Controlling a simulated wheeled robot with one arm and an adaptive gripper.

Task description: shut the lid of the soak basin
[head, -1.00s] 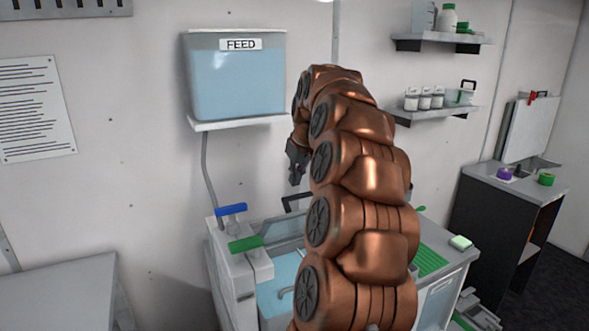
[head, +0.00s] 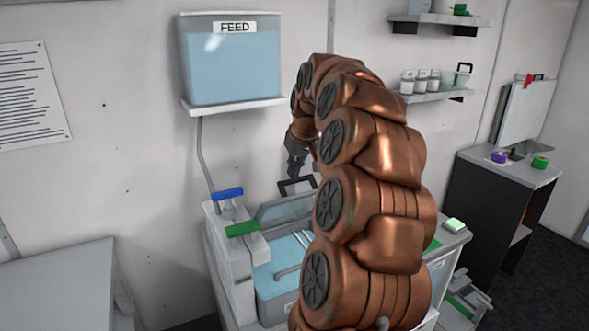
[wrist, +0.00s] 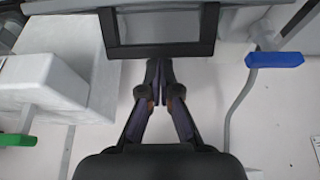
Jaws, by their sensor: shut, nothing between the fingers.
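The soak basin (head: 262,285) holds blue liquid and stands left of my arm in the head view. Its greyish lid (head: 284,209) is open, tilted up at the back of the basin. A black handle (head: 296,183) rises from the lid's top edge; it also shows as a dark frame in the wrist view (wrist: 160,50). My gripper (head: 294,172) is shut and empty beside the handle. In the wrist view its joined fingertips (wrist: 159,66) sit just below the handle's bar; I cannot tell if they touch. My arm hides the basin's right part.
A blue lever (head: 228,193) and a green lever (head: 242,229) top the white housing left of the basin. The FEED tank (head: 234,65) sits on a wall shelf above. A grey table (head: 60,285) stands at the left.

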